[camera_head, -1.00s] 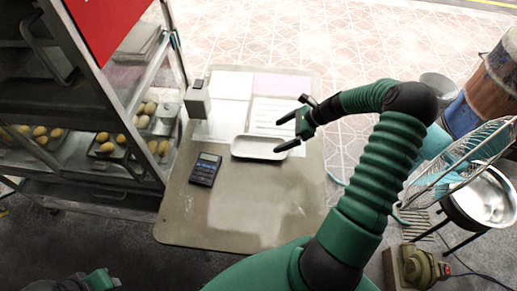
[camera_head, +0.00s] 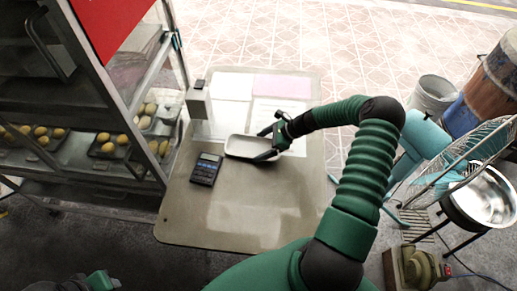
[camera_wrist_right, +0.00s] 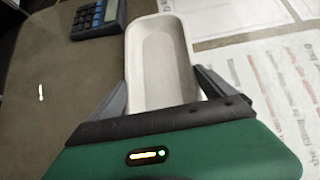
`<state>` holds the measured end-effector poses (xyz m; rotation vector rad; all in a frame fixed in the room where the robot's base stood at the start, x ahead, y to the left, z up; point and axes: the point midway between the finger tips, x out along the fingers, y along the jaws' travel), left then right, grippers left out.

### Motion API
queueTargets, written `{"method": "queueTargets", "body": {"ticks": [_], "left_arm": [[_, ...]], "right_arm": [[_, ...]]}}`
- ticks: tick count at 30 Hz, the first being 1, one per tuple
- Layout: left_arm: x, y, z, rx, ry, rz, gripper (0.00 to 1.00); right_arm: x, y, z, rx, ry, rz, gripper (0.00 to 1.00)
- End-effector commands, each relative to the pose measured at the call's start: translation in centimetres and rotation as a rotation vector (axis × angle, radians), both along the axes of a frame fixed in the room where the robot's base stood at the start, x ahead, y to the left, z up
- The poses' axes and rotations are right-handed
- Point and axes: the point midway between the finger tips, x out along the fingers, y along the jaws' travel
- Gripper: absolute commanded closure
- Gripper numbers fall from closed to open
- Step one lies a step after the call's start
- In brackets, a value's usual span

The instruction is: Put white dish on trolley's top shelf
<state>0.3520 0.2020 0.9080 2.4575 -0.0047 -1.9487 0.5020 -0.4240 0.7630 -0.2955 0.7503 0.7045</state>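The white dish (camera_head: 246,146) is a shallow oblong tray lying flat on the table (camera_head: 255,215). My right gripper (camera_head: 268,143) is low over the dish's right end. In the right wrist view the dish (camera_wrist_right: 160,62) lies between the two spread fingers (camera_wrist_right: 160,96), one along each long side. I cannot tell whether the fingers touch it. The trolley (camera_head: 115,95), a metal rack with shelves and clear sides, stands at the left; its upper part is partly cut off by the frame. Only a bit of my left arm shows at the bottom left; its fingers are not visible.
A dark calculator (camera_head: 206,169) lies left of the dish. A grey box-like device (camera_head: 198,102) stands behind it. Paper sheets (camera_head: 275,110) cover the table's back. Trays of yellow, potato-like items (camera_head: 107,143) sit on the trolley. A fan (camera_head: 470,160) and metal bowl (camera_head: 485,198) stand right.

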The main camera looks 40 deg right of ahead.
Motion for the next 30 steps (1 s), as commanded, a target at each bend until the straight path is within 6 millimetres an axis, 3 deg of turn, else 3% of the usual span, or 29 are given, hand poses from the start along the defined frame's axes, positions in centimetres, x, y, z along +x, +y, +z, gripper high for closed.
{"method": "queueTargets", "body": {"ticks": [2,10,19,27,30], "left_arm": [[0.0,0.0,0.0,0.000,0.000,-0.001,0.64],[0.0,0.0,0.0,0.000,0.000,-0.001,0.64],[0.0,0.0,0.0,0.000,0.000,-0.001,0.64],[0.0,0.0,0.3,0.000,0.000,-0.001,0.64],[0.0,0.0,0.3,0.000,0.000,-0.001,0.64]], "right_arm": [[0.0,-0.1,-0.1,-0.001,0.000,-0.001,0.25],[-0.1,-0.1,-0.1,-0.005,0.002,-0.002,0.60],[-0.1,-0.1,0.4,-0.005,0.002,-0.001,0.61],[-0.1,-0.1,3.9,-0.006,0.000,0.000,0.61],[-0.7,2.3,3.8,0.000,0.001,0.002,0.61]]}}
